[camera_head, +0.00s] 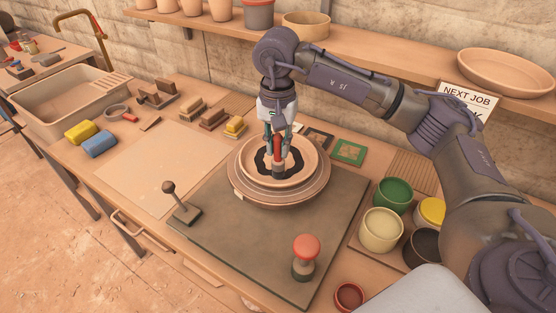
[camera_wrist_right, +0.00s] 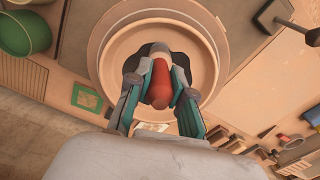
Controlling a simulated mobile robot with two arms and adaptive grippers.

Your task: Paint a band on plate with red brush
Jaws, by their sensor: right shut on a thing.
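The plate (camera_head: 312,162) is a shallow tan dish on a round turntable (camera_head: 318,192), with a dark patch in its middle; its rim also shows in the right wrist view (camera_wrist_right: 203,65). My right gripper (camera_head: 278,160) points down over the plate's middle. It is shut on the red brush (camera_head: 277,145), whose red handle (camera_wrist_right: 158,85) shows between the fingers in the right wrist view. The brush is about upright and its lower end is at the dark patch. Whether its tip touches the plate I cannot tell. My left gripper is not in view.
A red-topped knob (camera_head: 306,247) and a lever (camera_head: 173,193) stand in front of the turntable. Green (camera_head: 393,194), cream (camera_head: 381,229) and yellow (camera_head: 431,212) pots sit at the right. Sponges (camera_head: 99,144) and a sink (camera_head: 70,92) are at the left. A shelf (camera_head: 350,58) runs behind.

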